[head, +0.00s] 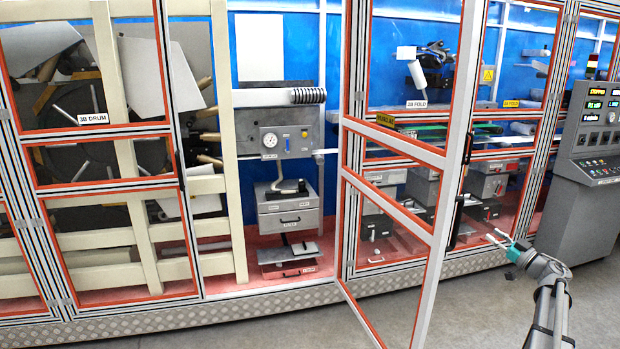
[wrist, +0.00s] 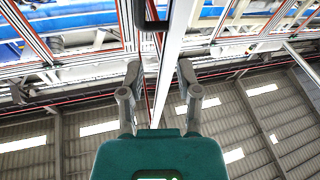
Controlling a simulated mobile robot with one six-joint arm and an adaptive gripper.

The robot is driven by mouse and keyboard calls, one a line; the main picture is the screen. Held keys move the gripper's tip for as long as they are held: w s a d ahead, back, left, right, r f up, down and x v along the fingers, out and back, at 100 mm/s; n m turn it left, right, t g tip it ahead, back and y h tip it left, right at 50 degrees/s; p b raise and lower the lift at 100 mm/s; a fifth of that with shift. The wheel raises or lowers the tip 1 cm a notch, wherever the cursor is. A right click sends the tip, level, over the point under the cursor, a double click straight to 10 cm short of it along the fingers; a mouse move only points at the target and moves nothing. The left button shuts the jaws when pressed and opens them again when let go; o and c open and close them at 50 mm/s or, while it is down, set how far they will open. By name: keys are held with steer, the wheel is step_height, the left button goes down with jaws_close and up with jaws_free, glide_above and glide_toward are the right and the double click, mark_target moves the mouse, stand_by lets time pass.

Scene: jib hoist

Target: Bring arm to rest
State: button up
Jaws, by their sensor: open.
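My gripper (head: 496,238) is at the right in the head view, its fingers pointing left toward the open guard door (head: 428,250). In the wrist view my gripper (wrist: 158,92) has its two grey fingers spread with a gap between them, and nothing is held. The pale door edge (wrist: 176,45) and a black handle (wrist: 153,14) show beyond and between the fingertips. In the head view the black door handle (head: 455,222) is left of the fingers, with a visible gap. My arm rises from the lower right corner.
The door stands swung out from the orange-edged enclosure, beside my arm. A grey control console (head: 585,150) stands close on the right. Behind the open bay is a grey unit with a gauge (head: 270,140). Grey floor (head: 490,310) is clear between the door and my arm.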

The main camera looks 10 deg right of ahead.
steer(key=w+a+m+t+h, duration=0.2)
steer(key=w+a+m+h, duration=0.3)
steer(key=a+m+h, duration=0.6)
steer(key=s+a+f+m+g+h, duration=0.2)
steer(key=s+a+f+g+h, duration=0.25)
steer(key=a+f+g, duration=0.55)
steer(key=s+a+f+n+g+y, duration=0.3)
steer(key=s+a+f+g, duration=0.2)
steer(key=s+a, duration=0.6)
steer(key=s+a+f+n+g+y, duration=0.3)
steer(key=s+a+f, duration=0.4)
steer(key=s+a, duration=0.4)
steer(key=a+g+y, duration=0.1)
steer(key=a+g, duration=0.1)
steer(key=a, duration=0.3)
steer(key=shift+f, duration=0.2)
steer(key=shift+d, duration=0.1)
